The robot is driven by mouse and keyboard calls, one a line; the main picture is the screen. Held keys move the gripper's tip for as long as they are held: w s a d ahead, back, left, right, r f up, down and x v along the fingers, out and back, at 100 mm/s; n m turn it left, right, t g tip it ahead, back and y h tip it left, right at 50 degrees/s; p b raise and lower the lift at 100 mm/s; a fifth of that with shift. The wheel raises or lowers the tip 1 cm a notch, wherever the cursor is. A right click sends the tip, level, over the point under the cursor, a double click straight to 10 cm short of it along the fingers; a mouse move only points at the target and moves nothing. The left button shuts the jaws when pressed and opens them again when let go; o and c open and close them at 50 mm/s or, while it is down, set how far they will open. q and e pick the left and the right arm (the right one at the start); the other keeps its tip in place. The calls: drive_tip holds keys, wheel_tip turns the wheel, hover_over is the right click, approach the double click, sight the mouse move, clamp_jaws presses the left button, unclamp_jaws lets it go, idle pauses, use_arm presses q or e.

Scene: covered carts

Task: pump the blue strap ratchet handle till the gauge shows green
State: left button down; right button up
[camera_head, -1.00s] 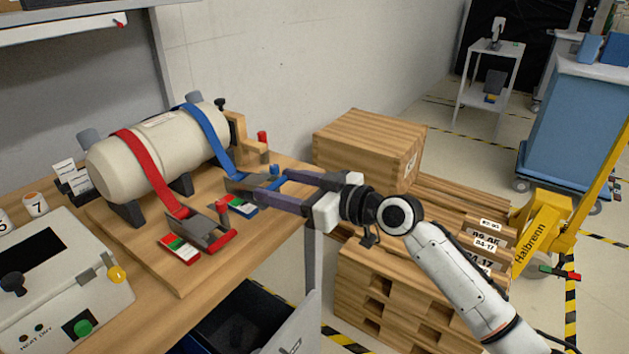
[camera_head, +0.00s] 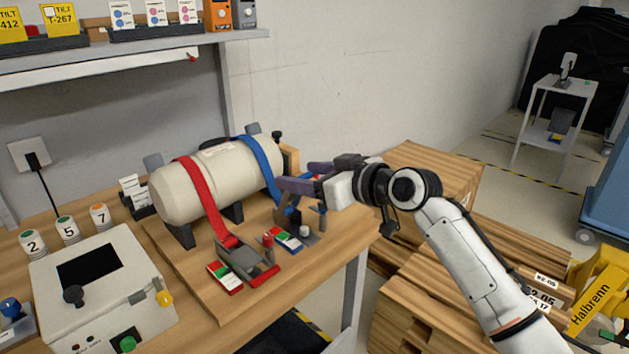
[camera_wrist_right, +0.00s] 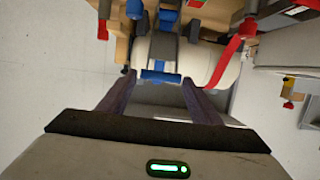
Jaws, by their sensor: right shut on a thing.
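A cream tank (camera_head: 200,180) lies on a wooden board, held by a red strap and a blue strap (camera_head: 262,165). The blue strap's ratchet (camera_head: 290,212) is at the board's right side, its handle swung up. My right gripper (camera_head: 288,186) is shut on the handle at its raised end. In the right wrist view the blue handle bar (camera_wrist_right: 161,77) lies across between the fingers. A small coloured gauge (camera_head: 285,240) lies beside the ratchet base; its reading is too small to tell. My left gripper is not in view.
The red ratchet (camera_head: 247,262) lies folded close to the left, with its own gauge (camera_head: 224,277). A grey control box (camera_head: 100,285) stands at front left. Wooden crates (camera_head: 430,165) stand below right of the bench. A shelf (camera_head: 130,52) hangs above.

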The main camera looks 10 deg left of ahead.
drive_tip(key=shift+w+a+r, duration=0.15)
drive_tip(key=shift+a+r, duration=0.2)
drive_tip(key=shift+r, duration=0.3)
drive_tip(key=o, duration=1.5)
drive_tip(key=shift+f, duration=0.2)
drive_tip(key=shift+d, duration=0.15)
drive_tip(key=b+v, duration=0.1)
drive_tip(key=v, duration=0.9)
